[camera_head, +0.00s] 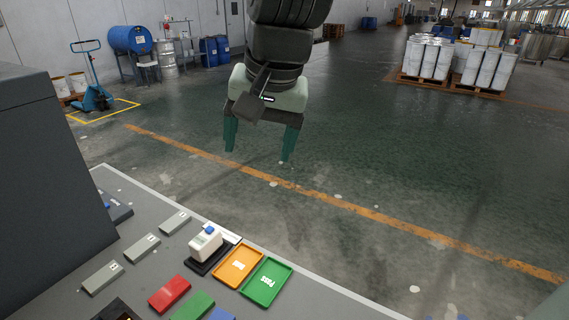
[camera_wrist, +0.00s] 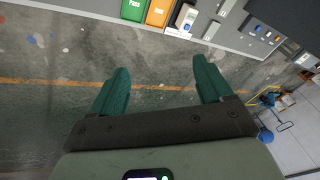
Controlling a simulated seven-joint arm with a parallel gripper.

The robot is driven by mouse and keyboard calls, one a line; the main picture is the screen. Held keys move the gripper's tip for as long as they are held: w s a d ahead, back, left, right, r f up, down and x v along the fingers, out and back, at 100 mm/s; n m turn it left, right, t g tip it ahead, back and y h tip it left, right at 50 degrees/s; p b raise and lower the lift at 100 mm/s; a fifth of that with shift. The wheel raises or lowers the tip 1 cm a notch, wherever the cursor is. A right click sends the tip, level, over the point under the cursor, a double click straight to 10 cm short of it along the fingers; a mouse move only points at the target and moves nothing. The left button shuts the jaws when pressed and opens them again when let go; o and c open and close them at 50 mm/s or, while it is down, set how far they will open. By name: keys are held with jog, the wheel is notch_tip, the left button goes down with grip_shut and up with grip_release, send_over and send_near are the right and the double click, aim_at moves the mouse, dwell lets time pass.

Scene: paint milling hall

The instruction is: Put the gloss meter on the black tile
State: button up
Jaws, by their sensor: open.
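The gloss meter (camera_head: 206,243) is a white block with a blue button on top, on the grey bench at the near left. It stands upright on a black tile (camera_head: 221,263), whose dark edges show around its base. It also shows at the top of the wrist view (camera_wrist: 186,16). My gripper (camera_head: 259,154) is open and empty, with green fingers pointing down. It hangs over the floor beyond the bench edge, well apart from the meter. Both fingers also show in the wrist view (camera_wrist: 160,70), with nothing between them.
An orange tray (camera_head: 230,278) and a green tray (camera_head: 282,273) marked "Pass" lie right of the tile. Grey blocks (camera_head: 143,247), a red block (camera_head: 169,294) and a green block (camera_head: 193,306) lie nearby. A large dark box (camera_head: 50,170) stands at left.

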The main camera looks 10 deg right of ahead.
jog(key=s+d+n+t+h, duration=0.1)
jog(key=s+d+n+t, duration=0.1)
jog(key=s, duration=1.2)
jog(key=shift+s+d+r+n+h, duration=0.25)
jog(key=shift+d+n, duration=0.45)
jog(key=shift+d, duration=0.45)
jog(key=shift+w, duration=0.15)
jog(key=o, duration=0.4)
jog(key=shift+w+a, duration=0.15)
jog(key=w+a+f+n+g, duration=0.2)
jog(key=w+a+f+n, duration=0.1)
jog(key=w+a, duration=0.3)
jog(key=shift+w+a+f+n+g, duration=0.35)
jog(key=shift+a+n, duration=0.15)
jog(key=shift+n, duration=0.1)
jog(key=w+a+f+n+g, duration=0.3)
jog(key=w+a+f+n, duration=0.1)
jog(key=a+f, duration=0.6)
notch_tip(320, 180, down, 9)
jog(key=shift+s+a, duration=0.25)
jog(key=shift+a, duration=0.2)
